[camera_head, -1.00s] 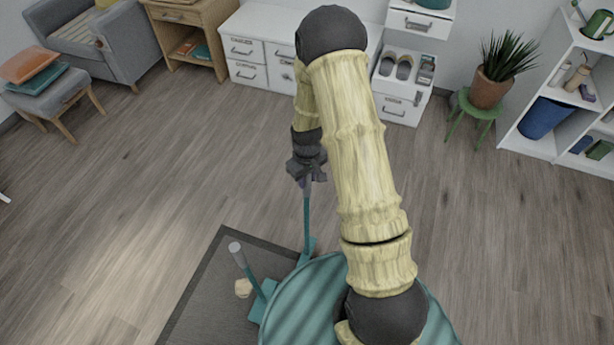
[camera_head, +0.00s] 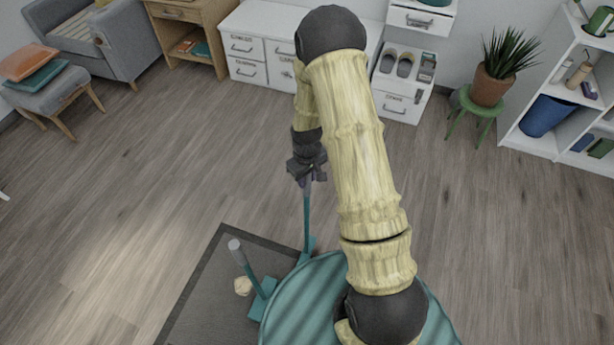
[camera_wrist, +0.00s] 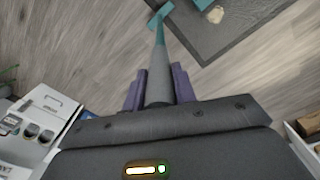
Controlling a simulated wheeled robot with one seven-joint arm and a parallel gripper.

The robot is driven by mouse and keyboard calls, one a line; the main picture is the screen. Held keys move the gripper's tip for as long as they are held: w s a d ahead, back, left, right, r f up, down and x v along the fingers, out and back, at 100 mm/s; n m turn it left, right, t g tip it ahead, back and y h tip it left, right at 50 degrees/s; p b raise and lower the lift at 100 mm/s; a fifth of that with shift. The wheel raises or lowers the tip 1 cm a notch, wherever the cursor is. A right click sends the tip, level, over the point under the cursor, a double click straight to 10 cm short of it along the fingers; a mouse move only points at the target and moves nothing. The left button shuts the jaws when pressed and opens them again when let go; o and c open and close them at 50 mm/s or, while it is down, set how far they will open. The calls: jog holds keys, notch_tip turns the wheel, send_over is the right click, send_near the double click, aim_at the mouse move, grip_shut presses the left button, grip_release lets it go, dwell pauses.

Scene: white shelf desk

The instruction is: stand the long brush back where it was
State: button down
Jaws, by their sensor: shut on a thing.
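My gripper (camera_head: 306,178) is shut on the long brush (camera_head: 307,212), whose teal shaft hangs down roughly upright from it. In the head view the brush's teal head is low, by the edge of the dark mat (camera_head: 206,290), partly hidden by my teal base; I cannot tell whether it touches the floor. In the wrist view the brush's grey grip (camera_wrist: 157,85) runs between the purple fingers (camera_wrist: 158,92) and the head shows beyond. A second teal tool with a grey-tipped handle (camera_head: 249,265) stands tilted on the mat.
A small beige crumpled piece (camera_head: 242,287) lies on the mat beside the second tool. White drawers (camera_head: 247,62), a potted plant (camera_head: 491,85) on a green stool (camera_head: 473,108) and a white shelf (camera_head: 529,143) stand at the back. The wooden floor between is clear.

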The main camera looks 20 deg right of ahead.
jog(key=shift+f, duration=0.3)
jog(key=c, duration=1.1)
grip_release()
jog(key=shift+o, duration=0.2)
jog(key=shift+r, duration=0.1)
notch_tip(320, 180, up, 17)
jog(key=p, duration=0.1)
jog(key=shift+r, duration=0.1)
